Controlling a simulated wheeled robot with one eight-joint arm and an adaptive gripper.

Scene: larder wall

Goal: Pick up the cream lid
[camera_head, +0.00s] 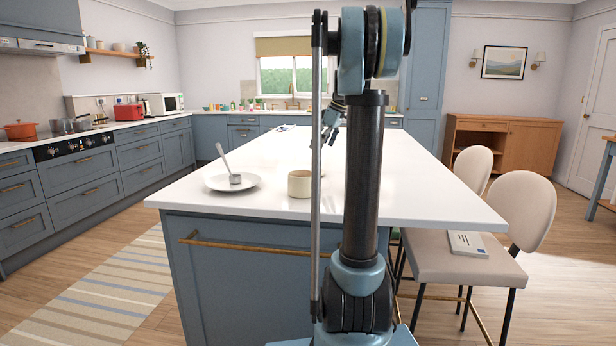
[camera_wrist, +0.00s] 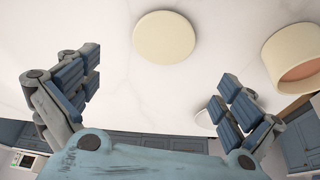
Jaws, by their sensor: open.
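The cream lid (camera_wrist: 164,38) is a flat, round disc lying on the white worktop in the wrist view, at the upper middle. My gripper (camera_wrist: 158,88) is open and empty. Its two blue-padded fingers stand wide apart, one on each side below the lid in the picture, and neither touches it. In the head view my gripper (camera_head: 332,118) shows partly, above the island behind my arm. I cannot make out the lid there; my arm covers part of the worktop.
A cream pot (camera_head: 300,184) stands near the island's front edge, and a cream pot also shows in the wrist view (camera_wrist: 296,58), right of the lid. A white plate (camera_head: 222,183) with a utensil lies left of it. Chairs (camera_head: 470,250) stand along the right side.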

